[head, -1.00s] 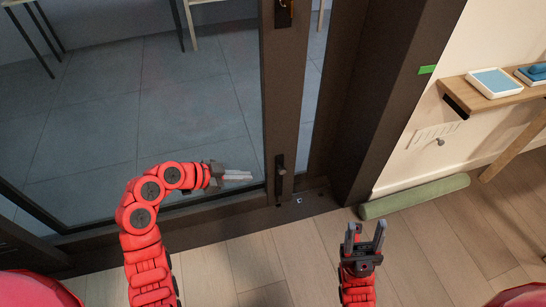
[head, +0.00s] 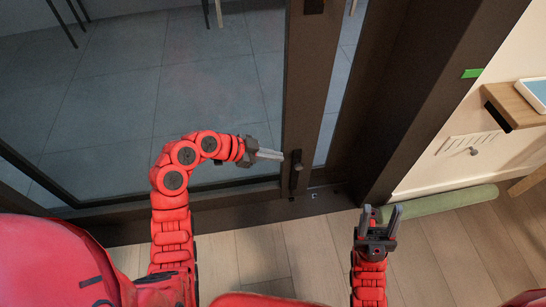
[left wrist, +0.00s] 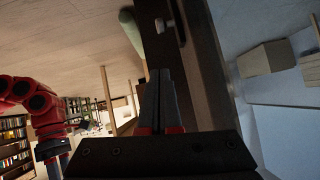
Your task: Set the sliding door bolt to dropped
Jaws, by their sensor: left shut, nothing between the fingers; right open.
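The sliding door bolt (head: 296,170) is a dark vertical fitting low on the door's brown upright (head: 301,110), with a small knob near its top. In the left wrist view the bolt (left wrist: 176,22) shows at the top, past the fingers. My left gripper (head: 270,154) is shut and empty, just left of the bolt, its fingertips pointing at it; a small gap seems to remain, but contact is hard to judge. It also shows in the left wrist view (left wrist: 160,85). My right gripper (head: 381,214) is open and empty above the floor, right of the bolt.
A green roll (head: 440,202) lies along the wall at right. A wooden shelf (head: 515,105) holds a blue-topped item (head: 537,92). A wall plate with a knob (head: 472,148) is below it. The wood floor (head: 300,245) before the door is clear.

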